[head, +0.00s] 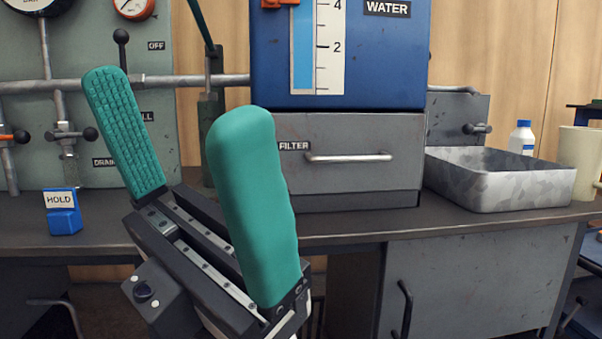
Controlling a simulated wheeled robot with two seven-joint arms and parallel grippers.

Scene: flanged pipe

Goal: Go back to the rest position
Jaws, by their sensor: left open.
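My left gripper (167,150) is large in the foreground of the head view, left of the middle. Its two green fingers point up and stand wide apart, with nothing between them. It is in front of the bench and hides part of the bench edge and of the pipework behind. My right gripper does not show.
A grey bench (345,224) runs across the view. On it stand a blue HOLD block (64,213), a blue WATER tank (340,55) over a FILTER drawer (350,180), a metal tray (500,190), a white bottle (521,138) and a cream mug (577,157). A valve panel (40,165) is at left.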

